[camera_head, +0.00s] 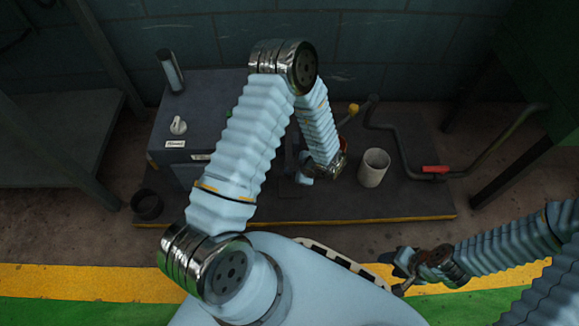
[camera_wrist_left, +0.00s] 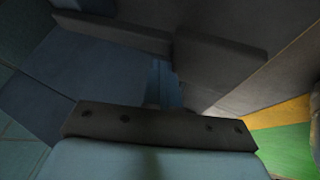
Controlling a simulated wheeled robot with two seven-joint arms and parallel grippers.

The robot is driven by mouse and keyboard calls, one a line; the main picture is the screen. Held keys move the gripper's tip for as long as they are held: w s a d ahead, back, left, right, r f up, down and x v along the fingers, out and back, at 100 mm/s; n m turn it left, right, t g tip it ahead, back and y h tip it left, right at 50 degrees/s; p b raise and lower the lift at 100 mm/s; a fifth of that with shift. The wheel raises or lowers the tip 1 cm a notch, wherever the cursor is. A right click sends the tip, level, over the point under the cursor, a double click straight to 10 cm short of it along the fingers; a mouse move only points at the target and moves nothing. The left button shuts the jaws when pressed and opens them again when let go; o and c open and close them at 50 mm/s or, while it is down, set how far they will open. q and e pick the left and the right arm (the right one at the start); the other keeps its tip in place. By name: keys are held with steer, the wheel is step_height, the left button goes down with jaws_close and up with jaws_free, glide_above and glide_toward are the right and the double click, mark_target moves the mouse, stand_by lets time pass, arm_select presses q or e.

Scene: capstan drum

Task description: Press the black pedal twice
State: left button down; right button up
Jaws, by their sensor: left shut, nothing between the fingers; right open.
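My left arm reaches over the dark platform (camera_head: 400,208) in the head view and bends down toward its middle. My left gripper (camera_head: 303,174) is low over the platform, shut and empty, partly hidden by its own wrist. The black pedal cannot be made out with certainty; dark parts beside the left gripper blend into the platform. In the left wrist view a dark flat block (camera_wrist_left: 215,70) lies just ahead of the gripper; I cannot tell whether it is the pedal or whether they touch. My right gripper (camera_head: 402,272) is open and empty near the yellow floor stripe.
A grey box (camera_head: 190,130) with a white knob (camera_head: 178,125) stands on the platform's left. A bent pipe (camera_head: 400,150) with a red grip (camera_head: 435,169) is further right. A black ring (camera_head: 147,204) lies front left.

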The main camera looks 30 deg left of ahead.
arm_select(q)
steer(key=shift+s+d+f+b, duration=0.3)
steer(key=shift+s+f, duration=0.1)
steer(key=shift+f, duration=0.25)
stand_by(0.7)
steer(key=shift+w+a+r+p, duration=0.1)
steer(key=shift+w+r+p, duration=0.1)
steer(key=shift+r+p, duration=1.3)
steer(key=shift+w+a+r+p, duration=0.1)
steer(key=shift+w+r+p, duration=0.1)
steer(key=shift+r+p, duration=1.25)
steer(key=shift+w+a+r, duration=0.15)
steer(key=shift+r, duration=0.15)
steer(key=shift+a+r, duration=0.1)
steer(key=shift+r, duration=0.05)
steer(key=r+p, duration=0.3)
steer(key=w+r+p, duration=0.1)
steer(key=shift+a+r+p, duration=0.25)
steer(key=shift+r+p, duration=0.05)
steer(key=shift+r, duration=0.05)
